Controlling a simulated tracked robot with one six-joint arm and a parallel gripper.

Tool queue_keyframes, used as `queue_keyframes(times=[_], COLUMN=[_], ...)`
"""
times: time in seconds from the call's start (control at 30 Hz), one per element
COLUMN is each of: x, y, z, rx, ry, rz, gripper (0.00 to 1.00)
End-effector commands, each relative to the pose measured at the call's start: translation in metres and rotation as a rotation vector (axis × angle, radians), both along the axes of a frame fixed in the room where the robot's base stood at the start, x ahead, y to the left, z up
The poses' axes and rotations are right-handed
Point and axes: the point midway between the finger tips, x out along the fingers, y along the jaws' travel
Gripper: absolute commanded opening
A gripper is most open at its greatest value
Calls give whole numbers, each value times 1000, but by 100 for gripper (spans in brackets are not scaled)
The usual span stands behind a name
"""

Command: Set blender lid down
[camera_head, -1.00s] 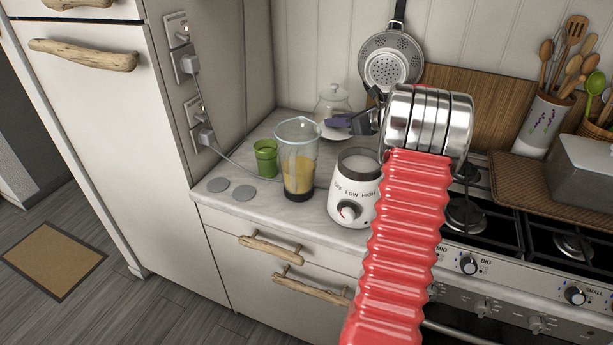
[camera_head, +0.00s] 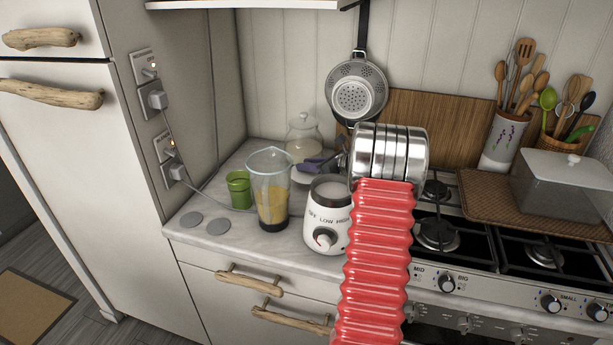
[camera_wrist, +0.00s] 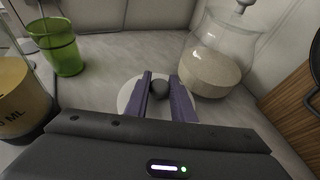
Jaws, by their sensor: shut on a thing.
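The blender lid (camera_wrist: 127,96) is a pale round disc with a dark grey knob in the wrist view. My gripper (camera_wrist: 160,88) has purple fingers shut on that knob. In the head view my gripper (camera_head: 313,163) is over the back of the counter, and the lid is mostly hidden below it. I cannot tell whether the lid touches the counter. The blender jug (camera_head: 271,192), holding yellow contents, stands to the left and nearer. The white blender base (camera_head: 328,228) stands in front of the gripper.
A green cup (camera_head: 238,190) stands left of the jug. A glass jar (camera_wrist: 212,70) with pale contents is close right of the gripper in the wrist view. Two grey discs (camera_head: 204,223) lie on the counter front. The stove (camera_head: 437,235) is at right.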

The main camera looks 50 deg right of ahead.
Motion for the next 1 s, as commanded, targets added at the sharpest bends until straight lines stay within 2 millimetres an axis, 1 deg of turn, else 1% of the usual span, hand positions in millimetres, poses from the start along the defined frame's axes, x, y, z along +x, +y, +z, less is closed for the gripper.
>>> queue_keyframes(times=[0.13,0.23,0.4,0.53,0.93,0.97,1.0], x=[0,0,1,1,1,1,1], y=[0,1,1,1,1,1,1], z=[0,-4,-25,-37,-40,-39,-39], rx=[0,1,2,2,0,0,0], ry=[0,1,2,1,1,1,1], rz=[1,1,1,1,2,2,2], gripper=[0,0,0,0,0,24,27])
